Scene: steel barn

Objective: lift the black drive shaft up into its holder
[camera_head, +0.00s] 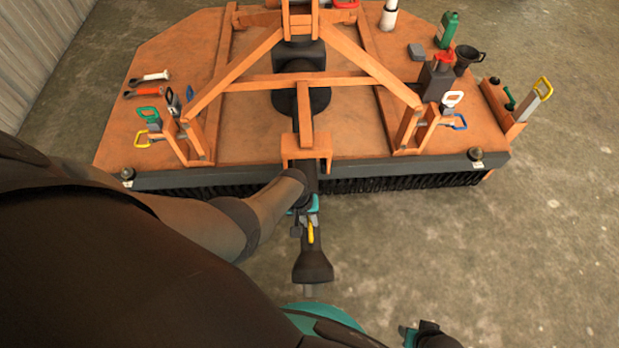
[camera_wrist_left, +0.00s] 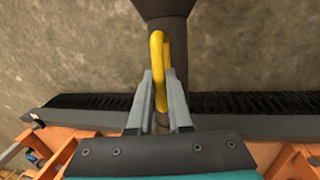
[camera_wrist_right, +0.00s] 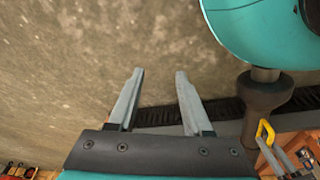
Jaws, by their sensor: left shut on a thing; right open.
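The black drive shaft (camera_head: 313,262) extends from the implement's front edge towards me, its flared end nearest. It has a yellow loop handle (camera_head: 310,232). My left gripper (camera_head: 309,222) is shut on this handle; in the left wrist view the loop (camera_wrist_left: 157,60) is between the fingers, with the shaft (camera_wrist_left: 163,8) behind it. The orange bracket (camera_head: 292,156), which looks like the holder, is at the deck's front middle. The shaft passes beside or under it; I cannot tell whether they touch. My right gripper (camera_wrist_right: 160,75) is open and empty over bare floor, apart from the shaft (camera_wrist_right: 264,98).
The orange deck (camera_head: 180,60) carries an A-frame (camera_head: 240,70), small coloured-handled pins, a green bottle (camera_head: 447,30) and a dark jug (camera_head: 467,60). A black brush (camera_head: 400,184) runs along its front edge. Concrete floor to the right is clear.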

